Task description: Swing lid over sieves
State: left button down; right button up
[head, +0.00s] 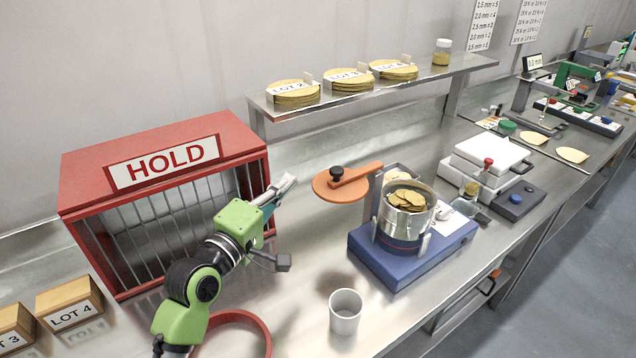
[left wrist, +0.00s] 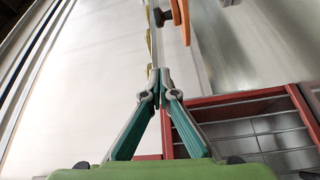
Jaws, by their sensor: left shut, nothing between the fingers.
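The orange round lid (head: 328,190) has a black knob (head: 337,172) on top and an orange arm that joins a grey post. It hangs out to the left of the sieves, not over them. The metal sieve stack (head: 402,230) stands on the blue shaker base (head: 420,255), open at the top with chips (head: 408,199) in it. My left gripper (head: 288,182) is shut and empty, a short way left of the lid and apart from it. In the left wrist view its fingertips (left wrist: 160,75) meet, and part of the orange lid (left wrist: 181,20) shows beyond them. My right gripper is in neither view.
The red HOLD cage (head: 165,160) stands left of my left gripper. A white cup (head: 345,312) stands in front of the shaker. A shelf (head: 430,76) with LOT chip stacks runs above the bench. White scales (head: 487,158) are to the right.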

pick_arm(q)
jog(key=p, duration=0.2)
send_over(321, 185)
jog(key=w+a, duration=0.2)
jog(key=a, duration=0.1)
jog(key=shift+s+d+p, duration=0.55)
jog(key=shift+d, duration=0.2)
jog(key=shift+s+d+p, duration=0.55)
jog(key=shift+d, duration=0.2)
jog(key=shift+w+f, duration=0.1)
